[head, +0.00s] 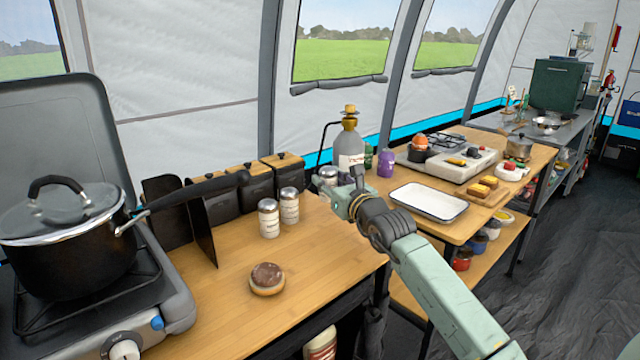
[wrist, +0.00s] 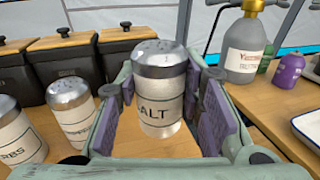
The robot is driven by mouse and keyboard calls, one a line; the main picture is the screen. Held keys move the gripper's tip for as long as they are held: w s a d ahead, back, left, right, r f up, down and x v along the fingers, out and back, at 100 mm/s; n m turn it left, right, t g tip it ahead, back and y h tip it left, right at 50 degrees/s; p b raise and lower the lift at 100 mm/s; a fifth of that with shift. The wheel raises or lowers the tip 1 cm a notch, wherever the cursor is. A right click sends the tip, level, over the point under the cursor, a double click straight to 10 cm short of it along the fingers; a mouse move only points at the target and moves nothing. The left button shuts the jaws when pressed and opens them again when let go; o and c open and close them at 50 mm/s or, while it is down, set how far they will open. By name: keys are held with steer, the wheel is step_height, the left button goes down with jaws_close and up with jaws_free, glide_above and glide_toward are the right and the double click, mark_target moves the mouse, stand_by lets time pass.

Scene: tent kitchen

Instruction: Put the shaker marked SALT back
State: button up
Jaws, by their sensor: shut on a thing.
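The shaker marked SALT (wrist: 160,100) is a white cylinder with a domed metal top. It stands upright between the purple-padded fingers of my gripper (wrist: 163,108), which is shut on it. In the head view my gripper (head: 343,192) is over the right end of the near wooden counter, and the salt shaker's metal top (head: 328,174) shows just behind it. Whether its base touches the counter I cannot tell. Two similar shakers, a left one (head: 268,218) and a right one (head: 289,206), stand together on the counter to the left.
Dark lidded canisters (head: 252,184) line the counter's back. A stove with a pot (head: 65,240) stands at left, its handle reaching over the counter. A round brown-topped item (head: 267,279) lies in front. A grey bottle (head: 350,143) and white tray (head: 428,202) are beyond my gripper.

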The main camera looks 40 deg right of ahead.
steer(key=w, duration=0.2)
steer(key=w+p, duration=0.1)
steer(key=w, duration=0.1)
steer(key=shift+f, duration=0.25)
steer(key=shift+s+f+p, duration=0.15)
steer(key=shift+f+p, duration=0.4)
steer(key=shift+f, duration=1.15)
steer(key=shift+f, duration=0.15)
steer(key=o, duration=1.2)
